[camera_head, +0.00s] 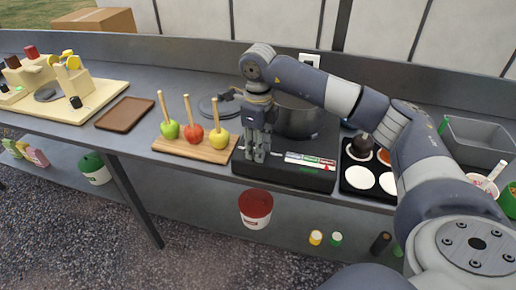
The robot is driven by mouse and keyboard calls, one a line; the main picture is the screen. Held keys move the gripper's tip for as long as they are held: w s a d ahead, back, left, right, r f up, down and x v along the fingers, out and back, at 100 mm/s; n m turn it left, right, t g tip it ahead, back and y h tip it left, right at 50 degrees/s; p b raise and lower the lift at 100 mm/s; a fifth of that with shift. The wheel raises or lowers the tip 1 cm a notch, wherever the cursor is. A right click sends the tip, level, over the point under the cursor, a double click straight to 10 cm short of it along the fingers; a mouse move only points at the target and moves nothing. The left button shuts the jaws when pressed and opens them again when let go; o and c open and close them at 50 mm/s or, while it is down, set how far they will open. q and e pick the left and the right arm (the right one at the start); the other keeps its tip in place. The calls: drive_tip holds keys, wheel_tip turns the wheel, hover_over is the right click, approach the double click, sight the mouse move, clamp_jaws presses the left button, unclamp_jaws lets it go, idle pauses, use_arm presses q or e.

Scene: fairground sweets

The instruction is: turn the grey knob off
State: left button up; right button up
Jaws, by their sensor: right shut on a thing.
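My right gripper (257,156) reaches down to the front left of the black hob (290,178). Its fingers are shut at the hob's front edge, where the grey knob is; the knob itself is hidden behind the fingers, so I cannot tell which way it is turned. A grey pot (297,122) stands on the hob, partly hidden by my right arm. A small strip with white, red and green parts (311,160) and a green mark show on the hob's right front. My left gripper is not in view.
A wooden board (196,149) with three apples on sticks lies left of the hob, close to my gripper. A brown tray (125,113) lies further left. A black tray with white discs (359,178) is at right, under my arm. A lid (212,107) lies behind the board.

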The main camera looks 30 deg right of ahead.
drive_tip(key=shift+n, duration=0.9)
drive_tip(key=o, duration=1.1)
drive_tip(key=shift+r, duration=0.3)
wheel_tip(320, 180, up, 12)
drive_tip(key=shift+f, duration=0.25)
